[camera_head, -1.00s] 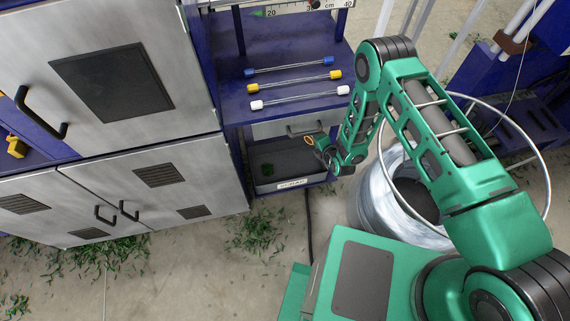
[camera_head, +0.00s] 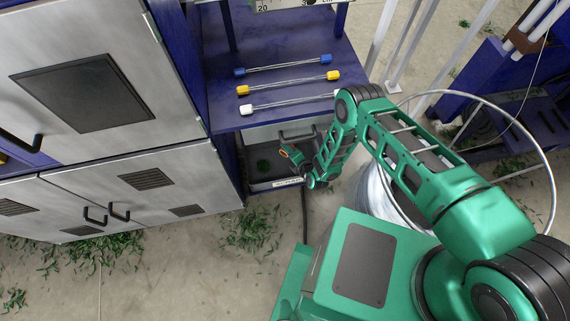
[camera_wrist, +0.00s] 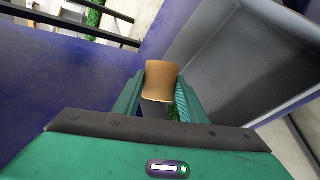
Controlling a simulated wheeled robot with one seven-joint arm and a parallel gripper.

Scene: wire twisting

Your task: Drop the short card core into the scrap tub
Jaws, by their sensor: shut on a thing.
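The short card core (camera_wrist: 161,80) is a plain brown tube between the fingers of my gripper (camera_wrist: 158,98) in the wrist view. My gripper is shut on it. In the head view my gripper (camera_head: 290,153) holds the core, seen as a small orange-brown ring, apparently above the grey tub (camera_head: 276,172) under the bench. The tub has a pale label on its front, too small to read, and a green clump inside. The height of the core over the tub is hard to judge. My arm hides the tub's right part.
The blue bench shelf (camera_head: 290,55) above the tub carries wire rods with blue, yellow and white ends (camera_head: 285,64). Metal cabinets (camera_head: 150,190) stand left. A large wire coil (camera_head: 372,195) stands right, partly behind my arm. Green scraps (camera_head: 255,228) lie on the floor.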

